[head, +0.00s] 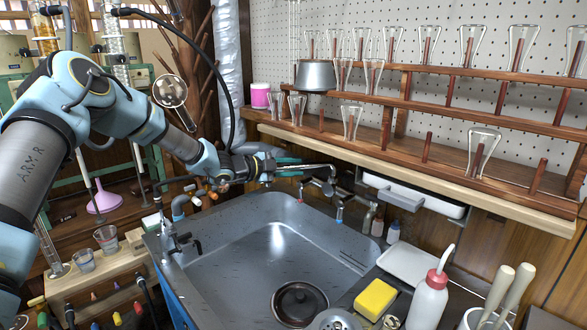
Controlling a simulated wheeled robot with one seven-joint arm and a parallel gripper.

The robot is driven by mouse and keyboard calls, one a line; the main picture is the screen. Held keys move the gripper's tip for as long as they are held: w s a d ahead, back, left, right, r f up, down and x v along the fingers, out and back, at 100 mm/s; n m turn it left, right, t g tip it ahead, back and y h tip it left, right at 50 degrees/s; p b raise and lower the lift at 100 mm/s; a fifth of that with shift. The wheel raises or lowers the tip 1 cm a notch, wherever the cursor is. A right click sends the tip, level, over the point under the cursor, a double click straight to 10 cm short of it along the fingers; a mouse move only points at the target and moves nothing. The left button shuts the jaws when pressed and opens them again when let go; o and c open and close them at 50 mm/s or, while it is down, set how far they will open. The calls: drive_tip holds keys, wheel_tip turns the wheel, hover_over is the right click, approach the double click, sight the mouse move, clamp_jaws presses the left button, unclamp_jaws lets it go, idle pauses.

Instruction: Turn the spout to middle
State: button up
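The sink (215,295) is a grey metal basin in the middle of the head view. A wall tap (330,186) stands at its back edge, with a small red-marked handle (301,190) and a blue-marked handle (339,215). Its metal spout (312,167) points left from the tap, over the back of the sink. My gripper (288,167) reaches in from the left, its teal fingers at the left part of the spout. The fingers overlap the spout in the picture; I cannot tell whether they touch it or are closed on it. The spout's left end is partly hidden.
A wooden rack (440,140) with glass flasks hangs above the tap. A second small tap (178,245) stands at the sink's left edge. A yellow sponge (375,297) and a wash bottle (428,300) are at the right.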

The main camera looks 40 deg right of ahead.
clamp_jaws()
idle(1.0)
